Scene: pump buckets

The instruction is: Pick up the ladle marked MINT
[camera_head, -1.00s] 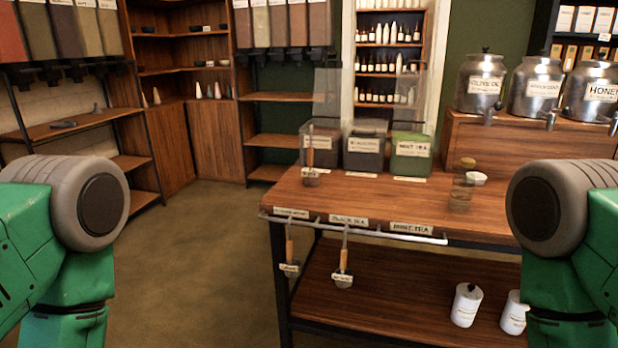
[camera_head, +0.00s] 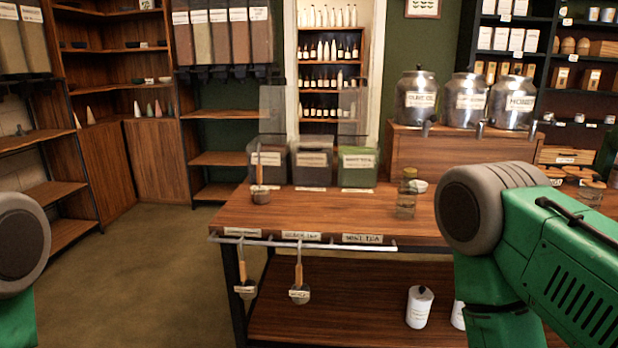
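Two ladles with wooden handles hang from the rail (camera_head: 300,242) on the table's front edge, a left one (camera_head: 243,272) and a right one (camera_head: 299,282). Their tags are too small to read. A third ladle (camera_head: 259,178) stands handle up on the tabletop, in front of the left bin; I cannot read a marking on it. The rail label at the right reads MINT TEA (camera_head: 362,238), and no ladle hangs below it. A green bin (camera_head: 358,166) labelled MINT TEA stands at the table's back. Only parts of my arms show at both sides; neither gripper is in view.
The wooden table (camera_head: 330,212) has a glass jar (camera_head: 406,197) and a white bowl (camera_head: 418,186) on top. A white canister (camera_head: 419,307) stands on its lower shelf (camera_head: 330,300). Metal urns (camera_head: 416,97) stand behind at right. Open floor (camera_head: 150,270) lies left of the table.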

